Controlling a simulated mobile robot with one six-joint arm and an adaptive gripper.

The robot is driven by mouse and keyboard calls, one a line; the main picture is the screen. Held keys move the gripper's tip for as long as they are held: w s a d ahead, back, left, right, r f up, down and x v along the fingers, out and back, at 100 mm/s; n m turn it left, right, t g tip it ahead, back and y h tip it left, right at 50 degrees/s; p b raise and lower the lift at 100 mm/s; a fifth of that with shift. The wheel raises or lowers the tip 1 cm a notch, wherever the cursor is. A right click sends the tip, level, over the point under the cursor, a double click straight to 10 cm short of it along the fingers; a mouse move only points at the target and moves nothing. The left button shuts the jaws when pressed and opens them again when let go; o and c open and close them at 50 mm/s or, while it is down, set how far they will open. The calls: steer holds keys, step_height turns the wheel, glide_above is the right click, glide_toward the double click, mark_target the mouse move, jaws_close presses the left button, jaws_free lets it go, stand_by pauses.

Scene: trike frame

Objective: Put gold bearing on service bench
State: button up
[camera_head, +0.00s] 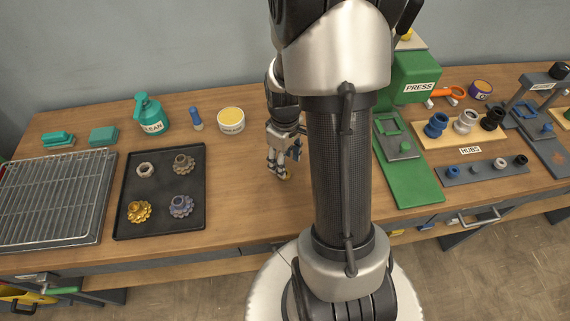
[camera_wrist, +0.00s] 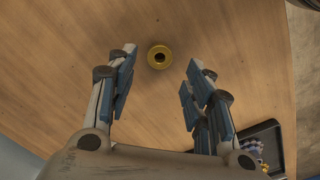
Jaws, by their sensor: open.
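The gold bearing (camera_wrist: 160,57) is a small ring with a dark centre hole. It lies flat on the wooden service bench (camera_wrist: 220,35), on bare wood. In the head view only a bit of gold shows at my gripper's fingertips. My gripper (camera_wrist: 158,68) is open and points down at the bench. The bearing shows between and just past its spread fingertips, and I see no finger touching it. In the head view my gripper (camera_head: 279,166) is low over the middle of the bench (camera_head: 235,185), partly beside my arm.
A black tray (camera_head: 158,208) with gears and a nut lies left, beside a wire rack (camera_head: 52,198). A teal spray bottle (camera_head: 149,113) and a yellow-topped tub (camera_head: 231,121) stand behind. The green press (camera_head: 415,80) and the hubs board (camera_head: 460,132) are right. Bare wood lies between tray and press.

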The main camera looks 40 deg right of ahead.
steer(key=s+a+r+t+p, duration=0.1)
steer(key=a+r, duration=0.4)
steer(key=r, duration=0.4)
steer(key=s+a+r+t+p, duration=0.1)
steer(key=a+r, duration=0.3)
steer(key=r, duration=0.6)
steer(key=s+a+r+m+t, duration=0.2)
steer(key=s+a+r, duration=0.4)
steer(key=s+a, duration=0.3)
steer(key=shift+s+r+m+t, duration=0.3)
steer(key=shift+s+r, duration=0.05)
steer(key=shift+s, duration=0.05)
steer(key=shift+a, duration=0.15)
